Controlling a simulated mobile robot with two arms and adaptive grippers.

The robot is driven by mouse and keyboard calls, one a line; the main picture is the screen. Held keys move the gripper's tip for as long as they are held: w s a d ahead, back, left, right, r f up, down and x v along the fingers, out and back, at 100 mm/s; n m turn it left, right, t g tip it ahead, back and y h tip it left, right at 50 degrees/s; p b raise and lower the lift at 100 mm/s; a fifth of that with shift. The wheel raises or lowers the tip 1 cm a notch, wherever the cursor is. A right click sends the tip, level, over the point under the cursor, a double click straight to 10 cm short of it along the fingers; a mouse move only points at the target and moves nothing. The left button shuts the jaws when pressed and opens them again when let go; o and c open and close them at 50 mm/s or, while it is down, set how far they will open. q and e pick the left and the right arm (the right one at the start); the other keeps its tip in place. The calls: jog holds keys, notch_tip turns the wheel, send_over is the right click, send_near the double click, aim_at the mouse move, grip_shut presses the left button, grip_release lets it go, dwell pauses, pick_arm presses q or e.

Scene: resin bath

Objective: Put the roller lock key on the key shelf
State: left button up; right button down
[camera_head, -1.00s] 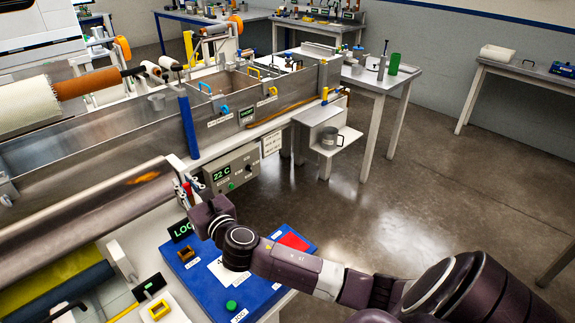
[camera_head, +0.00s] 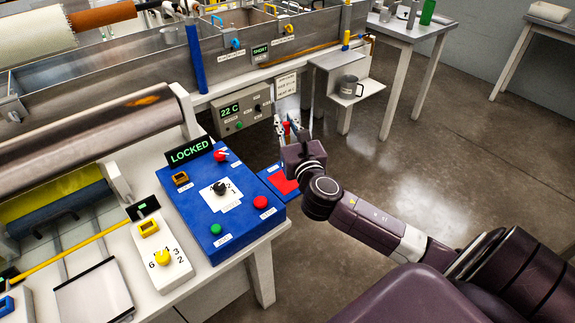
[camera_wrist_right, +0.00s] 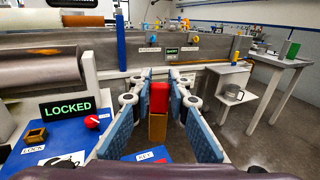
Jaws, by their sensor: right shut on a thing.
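The roller lock key has a red upper part and a brass-coloured lower part. It stands upright between the fingers in the right wrist view (camera_wrist_right: 158,98), and a bit of red shows in the head view (camera_head: 287,131). My right gripper (camera_head: 293,128) is shut on it, with blue-padded fingers on both sides in the wrist view (camera_wrist_right: 159,120). The key shelf (camera_head: 271,173) is a small blue ledge with a red patch, right of the blue panel. The gripper is above the shelf's far side; the gap below the key cannot be judged. My left gripper is out of view.
The blue control panel (camera_head: 236,233) carries a brass-coloured lock block (camera_head: 181,179), buttons and a knob. A display (camera_head: 191,152) reads LOCKED. A grey 22 C control box (camera_head: 241,113) is behind the gripper. A metal mug (camera_head: 350,86) stands on a side shelf. Open floor lies right.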

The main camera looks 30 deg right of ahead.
notch_tip(320, 180, down, 8)
jog(key=shift+f+b, duration=0.1)
jog(key=shift+b, duration=0.75)
notch_tip(320, 180, down, 5)
jog(key=shift+r+b, duration=0.15)
jog(key=shift+b, duration=0.7)
jog(key=shift+f, duration=0.3)
jog(key=c, duration=1.8)
grip_release()
jog(key=shift+c, duration=0.2)
jog(key=shift+r, duration=0.1)
